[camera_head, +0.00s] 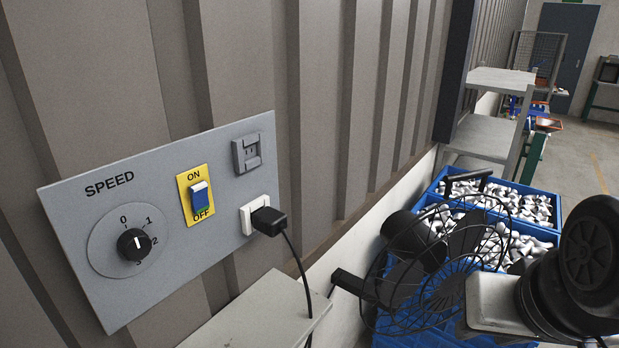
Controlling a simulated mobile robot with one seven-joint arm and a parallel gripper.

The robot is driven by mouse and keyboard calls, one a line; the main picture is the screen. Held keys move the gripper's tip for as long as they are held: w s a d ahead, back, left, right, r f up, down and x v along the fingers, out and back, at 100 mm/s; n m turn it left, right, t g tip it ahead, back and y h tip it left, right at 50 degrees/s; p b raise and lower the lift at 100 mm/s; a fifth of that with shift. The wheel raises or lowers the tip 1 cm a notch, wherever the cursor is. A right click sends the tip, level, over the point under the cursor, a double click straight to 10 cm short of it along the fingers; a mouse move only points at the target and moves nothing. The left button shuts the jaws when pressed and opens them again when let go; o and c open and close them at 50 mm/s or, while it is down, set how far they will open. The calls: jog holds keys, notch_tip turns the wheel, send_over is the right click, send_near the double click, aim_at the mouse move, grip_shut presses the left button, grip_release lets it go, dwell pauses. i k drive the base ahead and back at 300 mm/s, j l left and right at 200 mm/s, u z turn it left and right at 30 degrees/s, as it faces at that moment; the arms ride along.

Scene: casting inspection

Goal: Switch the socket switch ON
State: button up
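The socket switch (200,198) is a blue rocker with a pale top edge, on a yellow plate (184,182) marked ON above and OFF below. I cannot tell for sure which side is pressed in. The plate sits on a grey wall panel (75,215), between a SPEED dial (134,244) and two sockets. The lower white socket (248,217) holds a black plug (268,221). The upper grey socket (246,153) is empty. I cannot make out my gripper in this view, and nothing touches the switch.
A black cable (303,282) hangs from the plug past a grey ledge (262,312) below the panel. A black wire-cage fan (410,235) stands at the right, before blue crates (553,205) of metal castings. Grey shelving (490,137) stands behind. The space directly before the switch looks clear.

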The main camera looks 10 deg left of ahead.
aim_at(199, 202)
jog(key=u, duration=1.75)
